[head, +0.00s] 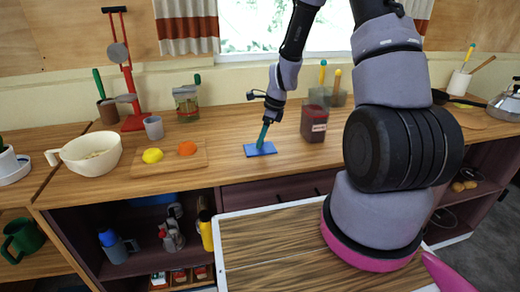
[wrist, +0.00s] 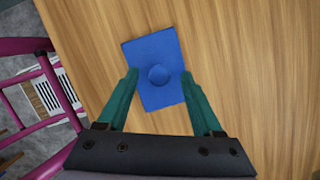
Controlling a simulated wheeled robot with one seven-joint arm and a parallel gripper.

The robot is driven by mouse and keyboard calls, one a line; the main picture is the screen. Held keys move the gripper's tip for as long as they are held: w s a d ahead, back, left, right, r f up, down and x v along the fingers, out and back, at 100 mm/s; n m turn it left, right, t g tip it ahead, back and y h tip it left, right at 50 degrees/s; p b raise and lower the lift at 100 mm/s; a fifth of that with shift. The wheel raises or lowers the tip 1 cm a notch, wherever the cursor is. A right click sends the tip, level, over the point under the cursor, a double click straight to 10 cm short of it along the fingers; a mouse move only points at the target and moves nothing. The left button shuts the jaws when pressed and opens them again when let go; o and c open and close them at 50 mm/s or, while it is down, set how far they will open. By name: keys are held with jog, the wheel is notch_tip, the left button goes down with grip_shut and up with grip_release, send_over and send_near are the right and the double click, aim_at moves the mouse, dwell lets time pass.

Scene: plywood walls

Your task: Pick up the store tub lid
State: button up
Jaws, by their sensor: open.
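The blue rectangular lid (head: 263,150) lies flat on the wooden counter, and I take it for the store tub lid. In the wrist view the lid (wrist: 152,50) shows a round knob (wrist: 158,75) at its middle. My gripper (head: 262,143) points down over the lid. In the wrist view my gripper (wrist: 159,79) is open, its green fingers on either side of the knob with gaps between. I cannot tell how far above the lid the tips are. A dark red tub (head: 314,124) with a label stands to the right of the lid.
A wooden board (head: 170,165) with a yellow and an orange item lies to the left, beside a cream bowl (head: 92,153). A grey cup (head: 153,127) and a glass jar (head: 186,103) stand behind it. The counter around the lid is clear.

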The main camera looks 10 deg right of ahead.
jog(key=shift+a+f, duration=0.15)
jog(key=shift+f, duration=0.1)
grip_shut()
jog(key=shift+r, duration=0.1)
